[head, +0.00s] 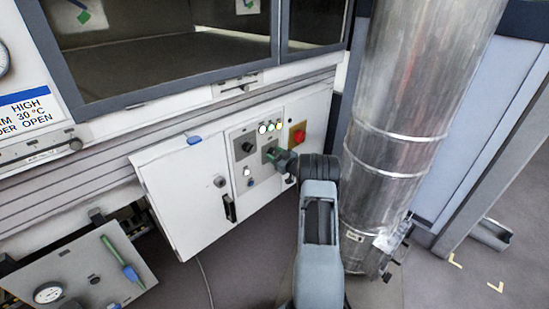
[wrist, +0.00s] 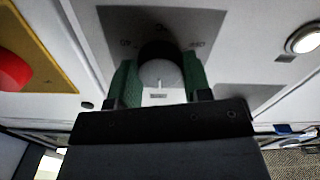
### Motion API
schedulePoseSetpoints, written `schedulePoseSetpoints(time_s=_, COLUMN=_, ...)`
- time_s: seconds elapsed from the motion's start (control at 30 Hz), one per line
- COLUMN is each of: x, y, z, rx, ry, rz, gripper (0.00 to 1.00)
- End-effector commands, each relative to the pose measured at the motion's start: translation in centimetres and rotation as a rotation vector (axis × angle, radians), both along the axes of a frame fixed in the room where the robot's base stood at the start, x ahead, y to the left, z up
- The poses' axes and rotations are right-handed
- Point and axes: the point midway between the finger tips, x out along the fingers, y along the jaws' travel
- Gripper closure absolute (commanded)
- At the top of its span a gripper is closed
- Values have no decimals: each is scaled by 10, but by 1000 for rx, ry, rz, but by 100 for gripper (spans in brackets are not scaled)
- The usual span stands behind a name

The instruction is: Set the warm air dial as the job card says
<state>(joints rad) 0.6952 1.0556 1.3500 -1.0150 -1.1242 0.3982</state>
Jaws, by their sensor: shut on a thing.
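My gripper (wrist: 158,85) has its two green fingers closed on either side of a round dark dial knob with a grey face (wrist: 160,73). The knob sits on a dark grey scale plate (wrist: 112,25) with small numbers around it, too blurred to read surely. A short pale mark shows just below the knob in the wrist view. In the head view my gripper (head: 277,158) is at the control panel, and it hides most of the dial.
A red button on a yellow plate (head: 298,136) is close to the right of the dial; it also shows in the wrist view (wrist: 12,70). A shiny metal duct (head: 385,130) stands right of my arm.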

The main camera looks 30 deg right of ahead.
Motion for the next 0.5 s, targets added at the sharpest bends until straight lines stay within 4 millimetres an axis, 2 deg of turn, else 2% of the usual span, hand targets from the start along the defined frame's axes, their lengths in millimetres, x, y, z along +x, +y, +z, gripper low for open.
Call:
schedulePoseSetpoints(time_s=0.2, x=0, y=2, z=-2, rx=2, ry=5, rz=4, gripper=79)
schedulePoseSetpoints(time_s=0.23, x=0, y=2, z=-2, rx=2, ry=5, rz=4, gripper=53)
schedulePoseSetpoints(time_s=0.5, x=0, y=1, z=-1, rx=1, ry=5, rz=1, gripper=30)
